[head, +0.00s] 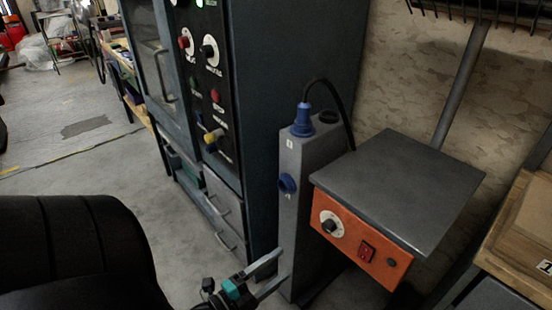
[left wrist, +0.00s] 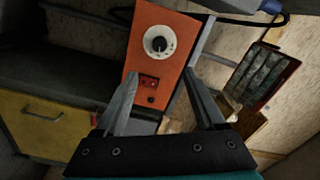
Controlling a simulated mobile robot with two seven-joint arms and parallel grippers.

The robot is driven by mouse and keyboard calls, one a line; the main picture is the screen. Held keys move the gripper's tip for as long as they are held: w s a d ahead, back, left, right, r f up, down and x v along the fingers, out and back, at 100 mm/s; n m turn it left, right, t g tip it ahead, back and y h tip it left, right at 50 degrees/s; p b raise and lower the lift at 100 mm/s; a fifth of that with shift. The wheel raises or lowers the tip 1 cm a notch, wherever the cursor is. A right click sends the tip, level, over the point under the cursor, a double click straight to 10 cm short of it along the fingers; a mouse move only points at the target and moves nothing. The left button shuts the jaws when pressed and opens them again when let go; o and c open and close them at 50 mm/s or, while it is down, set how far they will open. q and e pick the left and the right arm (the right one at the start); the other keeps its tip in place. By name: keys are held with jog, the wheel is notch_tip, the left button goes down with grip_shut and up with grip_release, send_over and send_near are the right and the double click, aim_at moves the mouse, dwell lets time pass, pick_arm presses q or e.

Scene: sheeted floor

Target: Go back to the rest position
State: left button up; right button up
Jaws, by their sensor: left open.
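My left gripper (head: 272,275) is low in the middle of the head view, open, with its two fingers spread apart and nothing between them. It also shows in the left wrist view (left wrist: 160,85), where the fingers point toward an orange control panel. The orange panel (head: 350,243) is the front of a grey-topped box and has a white dial and a red switch. It shows in the left wrist view too (left wrist: 150,72), beyond the fingers; I cannot tell the exact gap. My right gripper is in neither view.
A tall dark cabinet (head: 298,60) with knobs and drawers stands left of a grey post (head: 310,160) with a blue plug and cable. The grey box top (head: 400,180) juts out at right. A wooden shelf (head: 520,225) is at the right edge. Open floor (head: 60,165) lies at left.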

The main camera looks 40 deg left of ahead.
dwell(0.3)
pick_arm(q)
jog(key=s+d+f+n+g+y+p, duration=0.2)
jog(key=f+n+g, duration=0.5)
jog(key=f, duration=1.1)
jog(key=s+d+f+n+g, duration=0.1)
jog(key=s+f+n+g, duration=0.1)
jog(key=s+f+g, duration=0.2)
jog(key=s+d+f+n+g, duration=0.2)
jog(key=s+f+n+g, duration=0.1)
jog(key=s+f, duration=0.6)
jog(key=s+g, duration=0.1)
jog(key=s, duration=0.3)
jog(key=shift+s+g, duration=0.15)
jog(key=shift+g, duration=0.25)
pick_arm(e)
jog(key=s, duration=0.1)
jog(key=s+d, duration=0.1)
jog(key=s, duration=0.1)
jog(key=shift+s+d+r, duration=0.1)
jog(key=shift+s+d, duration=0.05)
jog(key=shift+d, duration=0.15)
pick_arm(q)
jog(key=shift+c, duration=0.2)
